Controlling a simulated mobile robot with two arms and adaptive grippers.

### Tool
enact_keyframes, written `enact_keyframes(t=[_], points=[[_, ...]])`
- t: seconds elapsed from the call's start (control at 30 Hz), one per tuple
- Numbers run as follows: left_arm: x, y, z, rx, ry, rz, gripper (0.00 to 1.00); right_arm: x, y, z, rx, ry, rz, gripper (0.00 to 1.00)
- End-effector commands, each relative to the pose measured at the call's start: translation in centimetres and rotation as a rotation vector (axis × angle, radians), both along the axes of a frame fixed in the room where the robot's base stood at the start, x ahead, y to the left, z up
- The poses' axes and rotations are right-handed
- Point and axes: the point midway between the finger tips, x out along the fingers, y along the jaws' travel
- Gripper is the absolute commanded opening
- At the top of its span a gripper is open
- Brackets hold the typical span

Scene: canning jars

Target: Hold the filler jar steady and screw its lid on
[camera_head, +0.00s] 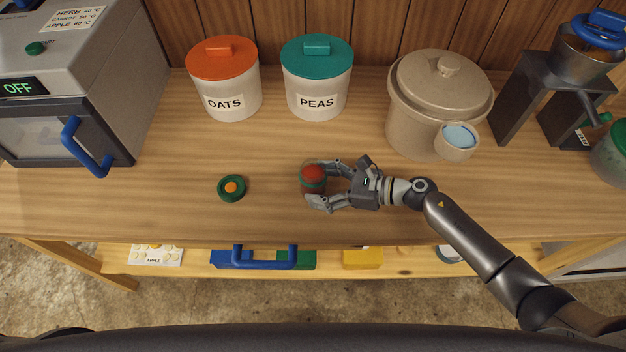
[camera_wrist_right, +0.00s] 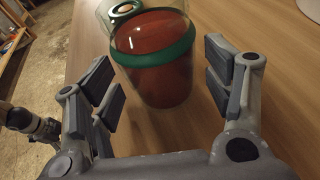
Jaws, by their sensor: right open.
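The filler jar (camera_head: 313,180) is a clear jar with red contents and a green band, upright on the wooden bench. Its top looks open. It also shows in the right wrist view (camera_wrist_right: 155,75). The lid (camera_head: 232,187), green with an orange centre, lies on the bench to the left of the jar. My right gripper (camera_head: 316,184) is open, with its fingers on either side of the jar. In the right wrist view (camera_wrist_right: 158,85) there are gaps between the fingers and the jar.
Behind stand the OATS canister (camera_head: 224,85), the PEAS canister (camera_head: 316,85) and a beige crock (camera_head: 425,110). A grey machine (camera_head: 70,70) with a blue handle is at left, a mill (camera_head: 550,85) at right. The bench around jar and lid is clear. A lower shelf (camera_head: 320,262) holds several items.

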Motion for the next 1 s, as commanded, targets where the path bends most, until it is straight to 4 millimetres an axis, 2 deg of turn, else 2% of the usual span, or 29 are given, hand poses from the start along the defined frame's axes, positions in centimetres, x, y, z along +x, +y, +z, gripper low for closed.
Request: enact_keyframes(t=[0.2,0.47,0.77,1.0], points=[[0.01,0.01,-0.55,0.000,0.000,0.000,0.75,0.35,1.00,-0.32,0.000,0.000,0.000,0.74],[0.01,0.01,-0.51,0.000,0.000,0.000,0.75,0.36,1.07,-0.29,0.000,0.001,-0.001,0.74],[0.00,0.01,-0.52,0.000,0.000,0.000,0.75,0.37,1.05,-0.28,0.000,0.001,-0.001,0.38],[-0.01,0.02,-0.52,0.000,0.000,0.000,0.75,0.36,1.04,-0.29,0.000,0.001,-0.001,0.37]])
